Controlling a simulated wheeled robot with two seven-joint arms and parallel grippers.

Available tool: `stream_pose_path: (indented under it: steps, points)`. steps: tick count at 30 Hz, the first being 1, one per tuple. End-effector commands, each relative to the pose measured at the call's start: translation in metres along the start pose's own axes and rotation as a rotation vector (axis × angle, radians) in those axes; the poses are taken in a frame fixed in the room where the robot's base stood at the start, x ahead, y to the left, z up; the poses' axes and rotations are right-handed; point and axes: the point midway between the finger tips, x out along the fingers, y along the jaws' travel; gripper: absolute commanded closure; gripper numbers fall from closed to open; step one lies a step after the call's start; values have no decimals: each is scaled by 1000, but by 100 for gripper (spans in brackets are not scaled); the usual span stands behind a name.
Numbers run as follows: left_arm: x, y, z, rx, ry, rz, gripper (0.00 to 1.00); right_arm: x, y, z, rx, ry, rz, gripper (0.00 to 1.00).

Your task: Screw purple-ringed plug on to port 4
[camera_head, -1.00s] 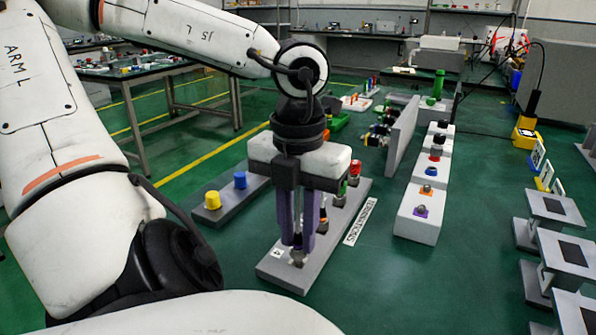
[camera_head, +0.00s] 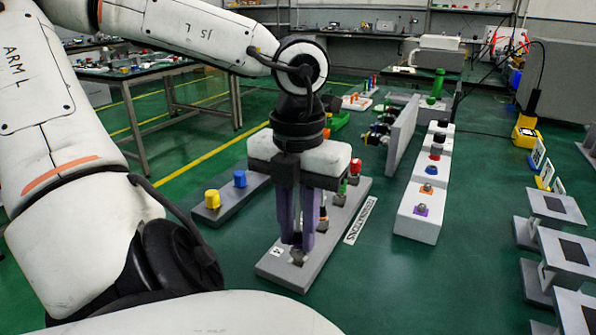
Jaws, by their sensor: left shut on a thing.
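My left gripper (camera_head: 297,240) points straight down over the near end of the grey terminations board (camera_head: 287,279). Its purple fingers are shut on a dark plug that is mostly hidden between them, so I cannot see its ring. Port 4 (camera_head: 297,258), a small metal fitting by the white label "4" (camera_head: 277,252), is directly beneath the fingertips. I cannot tell whether plug and port touch. My right gripper is not in view.
Several other ports with red, green and orange parts stand farther along the board, partly behind the gripper. A grey base with yellow (camera_head: 212,199) and blue (camera_head: 239,178) caps is to the left. A white block row (camera_head: 418,227) with coloured fittings is to the right.

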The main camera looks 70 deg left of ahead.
Motion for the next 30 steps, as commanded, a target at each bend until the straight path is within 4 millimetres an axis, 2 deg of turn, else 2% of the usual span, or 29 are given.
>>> stream_pose_path:
  steps: [14, 30]
  points:
    - [0, 0, 0, 0, 0, 0, 100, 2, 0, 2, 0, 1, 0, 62]
    - [10, 0, 0, 0, 0, 0, 100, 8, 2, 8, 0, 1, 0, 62]
